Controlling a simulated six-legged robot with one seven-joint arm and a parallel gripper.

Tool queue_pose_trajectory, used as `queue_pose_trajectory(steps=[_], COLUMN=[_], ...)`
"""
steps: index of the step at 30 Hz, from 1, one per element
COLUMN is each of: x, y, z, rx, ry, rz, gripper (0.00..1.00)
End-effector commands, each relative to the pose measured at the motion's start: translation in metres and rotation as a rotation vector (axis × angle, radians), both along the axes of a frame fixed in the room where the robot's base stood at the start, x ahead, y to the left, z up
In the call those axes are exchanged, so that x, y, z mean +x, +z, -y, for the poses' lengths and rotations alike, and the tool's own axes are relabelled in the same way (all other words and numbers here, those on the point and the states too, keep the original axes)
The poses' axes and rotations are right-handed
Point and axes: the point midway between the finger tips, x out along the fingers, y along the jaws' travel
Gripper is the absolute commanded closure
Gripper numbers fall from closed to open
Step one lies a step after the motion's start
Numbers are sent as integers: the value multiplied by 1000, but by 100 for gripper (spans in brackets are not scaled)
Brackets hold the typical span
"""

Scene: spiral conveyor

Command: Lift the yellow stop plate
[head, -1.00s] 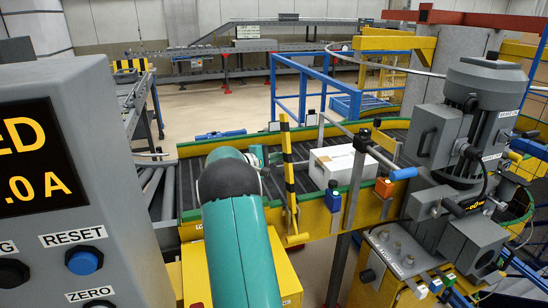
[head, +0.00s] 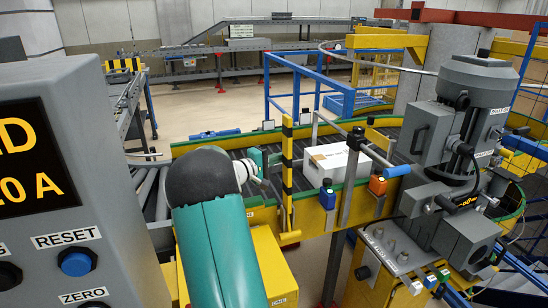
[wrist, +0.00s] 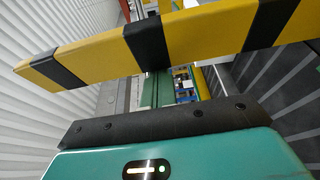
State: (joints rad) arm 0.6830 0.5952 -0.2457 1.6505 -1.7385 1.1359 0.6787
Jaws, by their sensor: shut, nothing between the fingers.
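The stop plate (head: 287,170) is a narrow upright plate with yellow and black stripes at the near side of the conveyor. In the wrist view the striped plate (wrist: 200,35) crosses the top of the picture, slightly tilted, close in front of my gripper. My teal gripper (head: 268,162) is just left of the plate in the head view, partly hidden behind my own arm. It is shut and empty. The plate hides part of the fingers' surroundings in the wrist view, and I cannot tell whether they touch.
A white box (head: 335,161) lies on the roller conveyor (head: 404,141), right of the plate. A post with a blue-ended handle (head: 397,170) and blue and orange sensors (head: 378,186) stand on the near side. A grey motor unit (head: 466,115) is at right, a control panel (head: 90,180) at left.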

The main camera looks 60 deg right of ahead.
Motion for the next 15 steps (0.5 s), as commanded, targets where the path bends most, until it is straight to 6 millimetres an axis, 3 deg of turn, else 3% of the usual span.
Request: queue_pose_trajectory(steps=[6, 15], x=[-20, -24], y=[5, 4], z=[-19, -21], rx=[-34, -34], ry=[-2, -4], rz=[34, 33], gripper=[100, 100])
